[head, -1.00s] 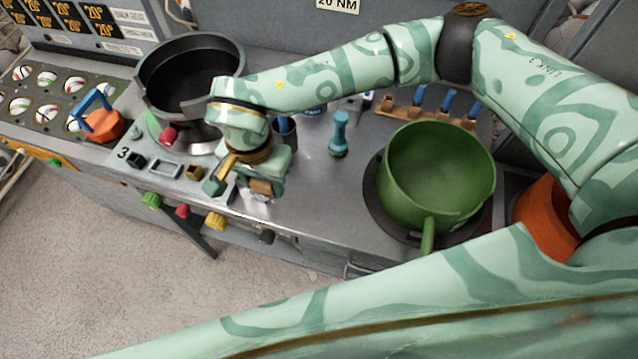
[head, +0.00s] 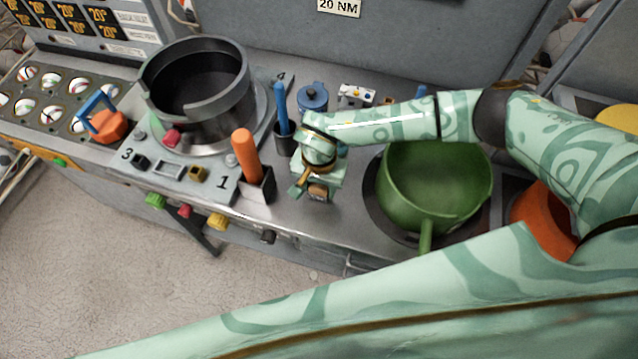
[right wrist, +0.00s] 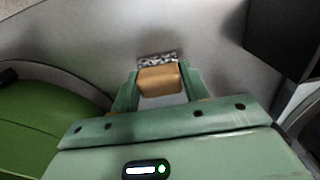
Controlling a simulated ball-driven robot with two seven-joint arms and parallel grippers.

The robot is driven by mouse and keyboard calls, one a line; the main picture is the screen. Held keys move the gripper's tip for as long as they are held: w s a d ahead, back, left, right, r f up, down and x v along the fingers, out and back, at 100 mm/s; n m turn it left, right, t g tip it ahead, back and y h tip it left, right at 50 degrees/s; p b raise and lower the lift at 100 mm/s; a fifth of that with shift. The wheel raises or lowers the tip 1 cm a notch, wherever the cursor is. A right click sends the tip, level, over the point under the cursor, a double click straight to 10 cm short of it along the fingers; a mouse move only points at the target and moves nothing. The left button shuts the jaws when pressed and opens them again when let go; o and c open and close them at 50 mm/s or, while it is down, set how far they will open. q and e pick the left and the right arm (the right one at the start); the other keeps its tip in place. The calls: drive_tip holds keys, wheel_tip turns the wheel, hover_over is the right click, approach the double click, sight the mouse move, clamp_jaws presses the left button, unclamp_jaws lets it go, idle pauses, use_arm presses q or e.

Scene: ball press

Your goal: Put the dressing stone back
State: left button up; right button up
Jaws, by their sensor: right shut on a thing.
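The dressing stone (right wrist: 158,78) is a small tan block with a speckled grey face, seen in the right wrist view between my right gripper's fingers (right wrist: 157,88). In the head view my right gripper (head: 318,190) is shut on the stone (head: 318,192), over the grey bench top (head: 345,215), left of the green pot. Much of the stone is hidden by the fingers, and I cannot tell whether it touches the bench. No place marked for the stone is clear to me. My left gripper is not in view.
A green pot (head: 432,190) stands close on the right. An orange-handled tool (head: 246,155) stands in a dark block (head: 258,188) on the left, with a dark cup (head: 284,140) holding a blue rod behind. A large grey drum (head: 197,85) stands further left.

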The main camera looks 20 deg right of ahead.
sight(318, 185)
drive_tip(key=shift+f, duration=0.1)
drive_tip(key=o, duration=0.6)
drive_tip(key=shift+f, duration=0.1)
drive_tip(key=o, duration=0.4)
drive_tip(key=shift+o, duration=0.2)
wheel_tip(318, 185, up, 12)
drive_tip(key=shift+r, duration=0.25)
drive_tip(key=shift+a, duration=0.1)
